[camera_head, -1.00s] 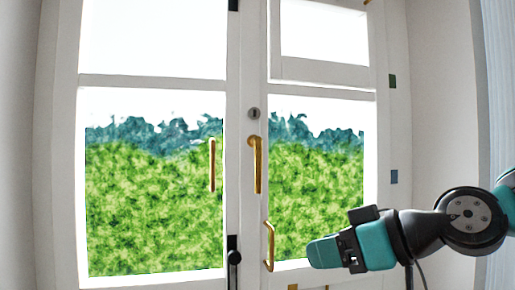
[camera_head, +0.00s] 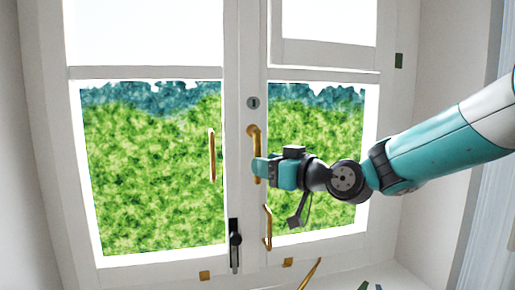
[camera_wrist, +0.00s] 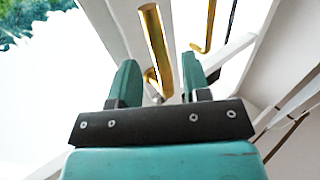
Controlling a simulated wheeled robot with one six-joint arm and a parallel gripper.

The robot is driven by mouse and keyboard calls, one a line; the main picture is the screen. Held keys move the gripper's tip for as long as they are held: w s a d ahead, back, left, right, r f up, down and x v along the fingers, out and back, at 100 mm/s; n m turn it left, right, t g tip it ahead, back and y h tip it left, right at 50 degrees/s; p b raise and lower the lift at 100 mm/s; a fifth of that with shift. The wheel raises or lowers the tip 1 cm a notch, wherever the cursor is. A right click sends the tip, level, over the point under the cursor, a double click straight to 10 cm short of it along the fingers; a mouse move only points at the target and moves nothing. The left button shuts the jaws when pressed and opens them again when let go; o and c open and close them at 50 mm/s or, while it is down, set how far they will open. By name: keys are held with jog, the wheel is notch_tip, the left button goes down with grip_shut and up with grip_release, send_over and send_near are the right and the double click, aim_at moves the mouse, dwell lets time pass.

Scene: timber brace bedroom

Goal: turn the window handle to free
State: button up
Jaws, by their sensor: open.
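The gold window handle (camera_head: 254,138) is on the middle stile of the right sash, its grip hanging downward from its upper mount. My gripper (camera_head: 258,167) is at the handle's lower part and overlaps it in the head view. In the wrist view, the gold handle (camera_wrist: 155,40) shows in the gap between the two teal fingers of my gripper (camera_wrist: 160,62). The fingers are apart, with visible space on both sides of the handle. I cannot tell whether either finger touches it.
A gold pull bar (camera_head: 212,155) is on the left sash, another (camera_head: 267,228) below my gripper. A black handle (camera_head: 235,245) is low on the middle stile, and a round lock (camera_head: 253,103) is above the gold handle. The right wall (camera_head: 440,215) stands beside my arm.

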jog(key=shift+p+x, duration=0.55)
jog(key=shift+x, duration=1.05)
grip_shut()
